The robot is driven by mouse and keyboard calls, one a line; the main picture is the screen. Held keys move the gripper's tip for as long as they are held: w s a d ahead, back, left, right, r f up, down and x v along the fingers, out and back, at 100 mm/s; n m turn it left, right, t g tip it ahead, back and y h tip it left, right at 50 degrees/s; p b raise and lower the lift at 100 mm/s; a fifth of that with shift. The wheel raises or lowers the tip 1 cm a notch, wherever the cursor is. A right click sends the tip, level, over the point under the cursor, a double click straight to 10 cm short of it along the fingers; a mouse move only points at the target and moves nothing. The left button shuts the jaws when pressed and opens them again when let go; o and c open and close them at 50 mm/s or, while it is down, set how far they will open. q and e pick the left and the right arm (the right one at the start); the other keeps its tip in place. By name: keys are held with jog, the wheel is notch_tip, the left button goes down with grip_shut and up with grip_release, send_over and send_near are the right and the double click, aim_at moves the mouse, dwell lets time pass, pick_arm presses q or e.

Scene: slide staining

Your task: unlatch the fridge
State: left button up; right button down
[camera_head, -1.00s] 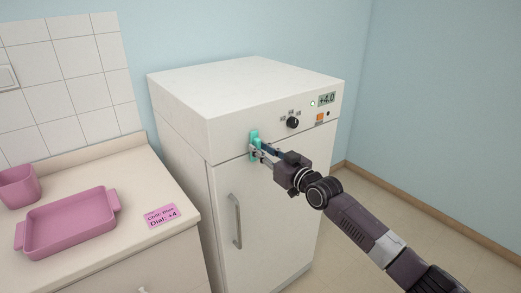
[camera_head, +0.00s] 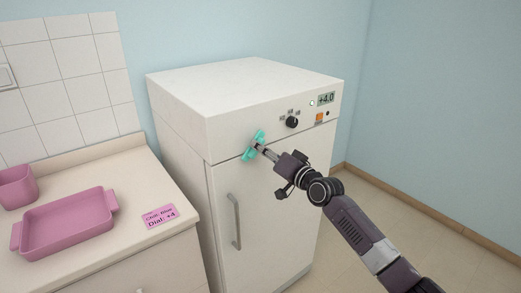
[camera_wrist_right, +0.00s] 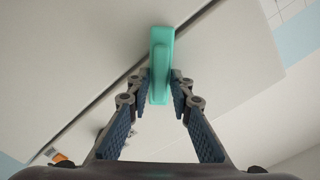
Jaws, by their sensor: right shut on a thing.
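The white fridge (camera_head: 268,190) stands against the blue wall, and its door looks closed. A teal latch (camera_head: 248,153) sits at the seam between the door and the upper panel. It is tilted, with its upper end leaning right. My right gripper (camera_head: 262,148) is shut on the latch. In the right wrist view, the two fingers of the right gripper (camera_wrist_right: 160,92) press on both sides of the teal latch (camera_wrist_right: 160,48). The latch spans the dark seam there. My left gripper is not in view.
A vertical door handle (camera_head: 236,221) is below the latch. A black dial (camera_head: 292,122) and a display reading +4.0 (camera_head: 326,99) are on the upper panel. A counter at left holds a pink tray (camera_head: 66,224), a pink container (camera_head: 17,187) and a pink card (camera_head: 159,216).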

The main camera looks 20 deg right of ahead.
jog(key=m, duration=0.3)
jog(key=m+p, duration=0.1)
jog(key=m, duration=0.2)
jog(key=m+p, duration=0.1)
jog(key=m, duration=0.2)
jog(key=shift+d+f, duration=0.1)
jog(key=shift+f, duration=0.2)
jog(key=shift+m, duration=0.4)
jog(key=c, duration=1.9)
grip_release()
jog(key=shift+c, duration=0.2)
jog(key=v, duration=1.2)
